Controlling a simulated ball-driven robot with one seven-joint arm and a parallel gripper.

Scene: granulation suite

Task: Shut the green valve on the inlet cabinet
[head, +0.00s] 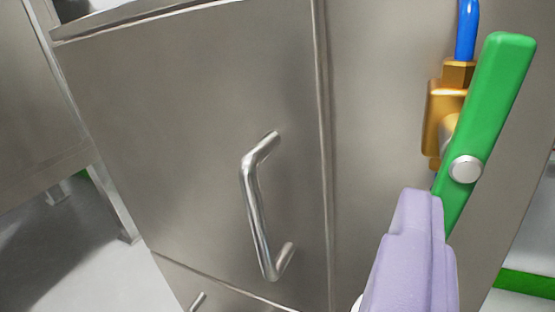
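The green valve lever (500,95) is a long flat handle on the right of the head view. It is tilted, its upper end to the right, and turns on a round silver bolt (466,169). Behind it is the brass valve body (441,108), with a blue pipe (467,30) rising from its top. The inlet cabinet (190,110) is brushed steel. My gripper (424,200) shows as pale purple fingers at the lower right, overlapping the lever's lower end. Whether they touch it or are apart cannot be told, and the lever's lowest part is hidden.
A steel bar handle (256,205) sticks out from the cabinet door, left of my gripper. Part of another handle (197,301) shows below. Another steel unit (35,120) on legs stands at the left, with pale floor (100,275) between. A green strip (525,284) lies at the lower right.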

